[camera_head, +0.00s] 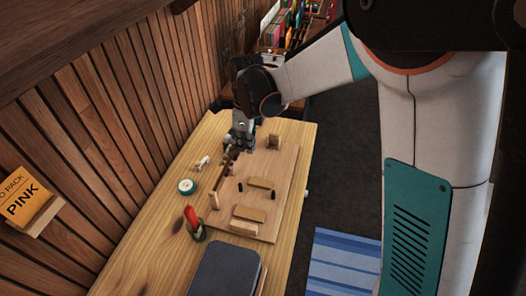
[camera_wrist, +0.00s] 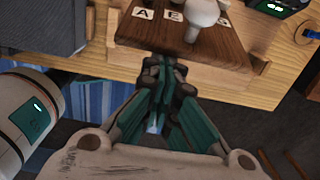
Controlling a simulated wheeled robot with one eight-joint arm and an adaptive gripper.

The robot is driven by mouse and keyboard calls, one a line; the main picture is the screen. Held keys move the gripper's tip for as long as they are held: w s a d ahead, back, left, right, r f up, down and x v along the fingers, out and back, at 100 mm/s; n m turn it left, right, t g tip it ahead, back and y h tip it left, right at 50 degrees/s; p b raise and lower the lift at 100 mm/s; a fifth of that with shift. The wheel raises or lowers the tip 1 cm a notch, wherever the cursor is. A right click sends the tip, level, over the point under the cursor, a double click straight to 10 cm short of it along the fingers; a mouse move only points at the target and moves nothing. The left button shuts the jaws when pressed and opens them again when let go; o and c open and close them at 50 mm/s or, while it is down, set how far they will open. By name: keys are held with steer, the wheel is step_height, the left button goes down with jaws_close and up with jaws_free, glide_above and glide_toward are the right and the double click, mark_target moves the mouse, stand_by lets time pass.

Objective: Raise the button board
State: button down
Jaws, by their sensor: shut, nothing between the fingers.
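A dark brown wooden board (camera_wrist: 200,30) with light letter tiles, which I take for the button board, shows at the top of the wrist view. A and E are readable on it, and a white rounded knob (camera_wrist: 202,14) covers part of it. In the head view a thin dark edge, likely this board (camera_head: 229,160), shows just below my gripper (camera_head: 238,143). My gripper's fingertips (camera_wrist: 165,68) are together, with nothing between them, close to the board's lower edge. I cannot tell if they touch it.
A light wooden base (camera_head: 246,220) with small blocks lies on the table (camera_head: 165,215). A white-and-teal roll (camera_head: 187,186), a red-topped object (camera_head: 191,216) and a dark grey case (camera_head: 226,271) stand nearby. The plank wall (camera_head: 100,115) borders the left. Dark floor (camera_head: 335,165) lies right.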

steer(key=w+a+r, duration=0.1)
steer(key=w+a, duration=0.1)
steer(key=a, duration=0.4)
steer(key=w+a+r, duration=0.1)
steer(key=w+a, duration=0.1)
steer(key=a, duration=0.4)
steer(key=shift+w+r, duration=0.2)
steer(key=shift+r, duration=0.2)
steer(key=shift+a, duration=0.15)
step_height(320, 180, up, 7)
steer(key=s+d+r+n+t+b, duration=0.1)
steer(key=d+r+n+t+b, duration=0.1)
steer(key=d, duration=0.9)
steer(key=s+d+r+n+t+b, duration=0.1)
steer(key=d+r+b, duration=0.15)
steer(key=d, duration=0.85)
steer(key=s+d+f+n+t+b, duration=0.1)
steer(key=s+d+f+n+b, duration=0.2)
steer(key=s+n, duration=0.3)
steer(key=s+d+f+n+t+b, duration=0.1)
steer(key=s+d+f+n+b, duration=0.2)
steer(key=s+f+n, duration=0.3)
steer(key=s+d+f+n+t+b, duration=0.2)
steer(key=s+n, duration=0.5)
steer(key=s, duration=0.5)
step_height(320, 180, down, 3)
steer(key=shift+s+d+f+h+b, duration=0.25)
steer(key=shift+d+b, duration=0.35)
steer(key=shift+d, duration=0.6)
